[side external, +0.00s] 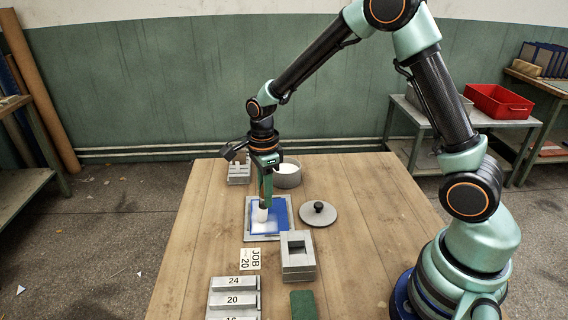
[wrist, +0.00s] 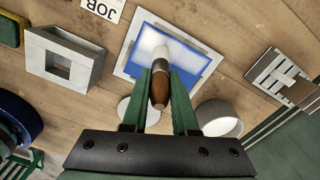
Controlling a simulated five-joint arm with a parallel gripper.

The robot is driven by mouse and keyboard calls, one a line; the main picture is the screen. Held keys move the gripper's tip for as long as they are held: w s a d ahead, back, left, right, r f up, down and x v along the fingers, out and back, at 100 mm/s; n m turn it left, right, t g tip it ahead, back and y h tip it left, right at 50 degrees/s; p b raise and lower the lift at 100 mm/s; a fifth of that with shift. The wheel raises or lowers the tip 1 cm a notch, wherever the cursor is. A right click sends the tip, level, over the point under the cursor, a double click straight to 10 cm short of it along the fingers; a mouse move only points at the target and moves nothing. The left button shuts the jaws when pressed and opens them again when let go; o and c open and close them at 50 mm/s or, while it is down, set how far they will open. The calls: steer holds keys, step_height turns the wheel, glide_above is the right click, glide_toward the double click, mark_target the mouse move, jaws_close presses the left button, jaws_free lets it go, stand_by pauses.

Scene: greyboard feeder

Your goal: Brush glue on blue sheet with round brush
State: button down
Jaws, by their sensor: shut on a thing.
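The blue sheet (side external: 281,223) lies on a pale grey board (side external: 248,232) on the wooden table. A whitish patch covers part of the sheet, plain in the wrist view (wrist: 208,62). My gripper (side external: 264,180) is above the sheet, shut on the round brush (wrist: 159,87), which has a brown handle. The brush's white bristle end (side external: 261,214) points down at the sheet and appears to touch it. A round grey pot (side external: 288,176) with white content, likely glue, stands behind the sheet. Its grey lid with a black knob (side external: 318,213) lies to the right.
A hollow grey block (side external: 298,258) stands in front of the sheet, near a JOB 20 card (side external: 250,259) and numbered grey bars (side external: 234,300). A green pad (side external: 304,305) lies at the front. A slotted grey rack (side external: 238,172) stands at the back left.

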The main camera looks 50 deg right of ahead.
steer(key=shift+w+d, duration=2.85)
steer(key=shift+d, duration=0.15)
steer(key=shift+s+d, duration=0.3)
steer(key=shift+s, duration=0.35)
steer(key=shift+s+a, duration=4.25)
steer(key=shift+a, duration=0.1)
steer(key=shift+s, duration=0.25)
steer(key=shift+s+d, duration=0.25)
steer(key=shift+s, duration=0.05)
steer(key=shift+d, duration=0.3)
steer(key=shift+w+d, duration=0.5)
steer(key=shift+w, duration=0.15)
steer(key=shift+w+d, duration=3.7)
steer(key=shift+d, duration=0.05)
steer(key=shift+w+d+r, duration=0.2)
steer(key=shift+r, duration=0.05)
step_height(320, 180, up, 8)
steer(key=shift+f, duration=0.25)
